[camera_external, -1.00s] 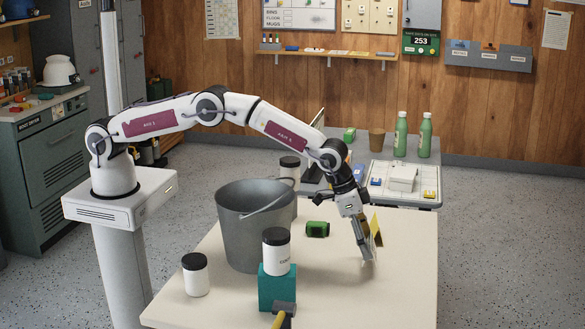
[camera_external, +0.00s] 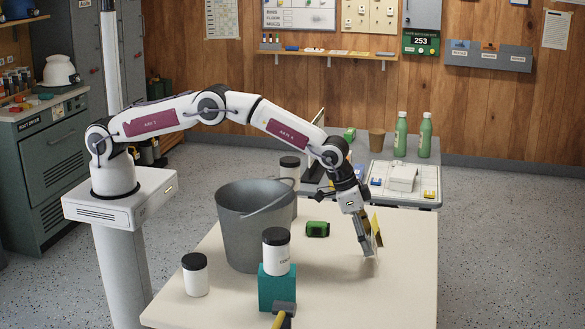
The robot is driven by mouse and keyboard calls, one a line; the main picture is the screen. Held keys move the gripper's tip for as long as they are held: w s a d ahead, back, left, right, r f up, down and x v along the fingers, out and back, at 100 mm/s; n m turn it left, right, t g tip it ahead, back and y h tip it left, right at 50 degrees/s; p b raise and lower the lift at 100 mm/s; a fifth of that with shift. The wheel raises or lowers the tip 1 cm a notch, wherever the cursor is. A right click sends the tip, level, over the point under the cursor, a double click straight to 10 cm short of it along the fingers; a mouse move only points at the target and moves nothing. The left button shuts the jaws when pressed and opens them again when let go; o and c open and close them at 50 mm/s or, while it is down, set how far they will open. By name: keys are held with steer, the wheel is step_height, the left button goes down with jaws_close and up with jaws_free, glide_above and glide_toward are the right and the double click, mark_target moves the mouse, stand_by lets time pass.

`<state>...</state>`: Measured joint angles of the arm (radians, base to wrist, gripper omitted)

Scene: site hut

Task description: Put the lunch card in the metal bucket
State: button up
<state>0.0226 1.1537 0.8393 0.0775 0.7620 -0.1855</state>
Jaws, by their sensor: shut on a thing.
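The metal bucket (camera_external: 240,229) is grey, open at the top and upright on the cream table, with its wire handle resting across the rim. My gripper (camera_external: 368,249) points down near the table's right side, to the right of the bucket. It is shut on a thin card (camera_external: 377,230) with yellow showing, held roughly on edge. The card's lower part is close to the tabletop; I cannot tell whether it touches. The fingers partly hide the card, and no print on it can be read.
A white jar with a black lid (camera_external: 276,252) stands on a teal block (camera_external: 277,288) in front of the bucket. Another jar (camera_external: 195,275) stands left, and a third (camera_external: 290,168) behind. A green item (camera_external: 317,229) lies between bucket and gripper. A hammer (camera_external: 283,311) is at the front.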

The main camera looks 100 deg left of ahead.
steer(key=shift+w+d+r, duration=0.15)
steer(key=shift+w+r, duration=0.05)
steer(key=shift+r, duration=0.55)
steer(key=r, duration=0.5)
steer(key=d+r, duration=0.1)
steer(key=r, duration=0.1)
steer(key=shift+w+d+r, duration=0.1)
steer(key=shift+w+r, duration=0.05)
steer(key=shift+w, duration=0.15)
steer(key=shift+r, duration=0.35)
step_height(320, 180, up, 11)
glide_above(370, 240)
steer(key=s+d, duration=0.2)
steer(key=s, duration=0.3)
steer(key=s+r, duration=0.8)
steer(key=s+a+f+n, duration=0.1)
steer(key=s, duration=0.7)
steer(key=s+a+f+n+y, duration=0.1)
steer(key=s+n, duration=0.1)
steer(key=s, duration=0.7)
steer(key=shift+f, duration=0.3)
